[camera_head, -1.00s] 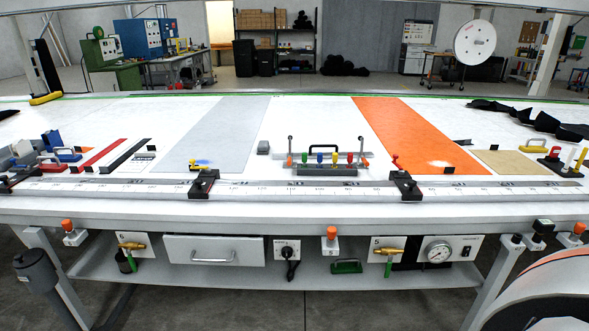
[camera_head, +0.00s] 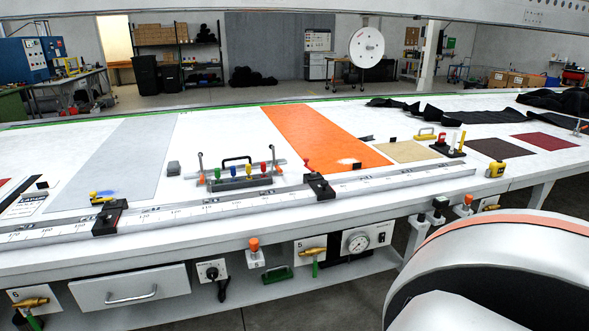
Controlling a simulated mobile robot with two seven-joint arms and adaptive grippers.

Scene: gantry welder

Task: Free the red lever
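Neither gripper is in view. A small red-topped piece (camera_head: 307,164) stands on the table beside the right black clamp (camera_head: 319,187) of the long metal ruler; it may be the red lever, but I cannot tell. A grey block (camera_head: 238,184) with a row of coloured knobs stands mid-table, and one knob is red (camera_head: 273,169). A black handle (camera_head: 236,160) is behind the row. Thin posts stand at the ends of this fixture. What holds either red part is too small to make out.
The ruler (camera_head: 250,200) runs along the table's (camera_head: 60,258) front edge, with another black clamp (camera_head: 109,219) at left. Below are a drawer (camera_head: 133,290), a gauge (camera_head: 358,242) and brass valves. A large white rounded body (camera_head: 470,270) blocks the lower right.

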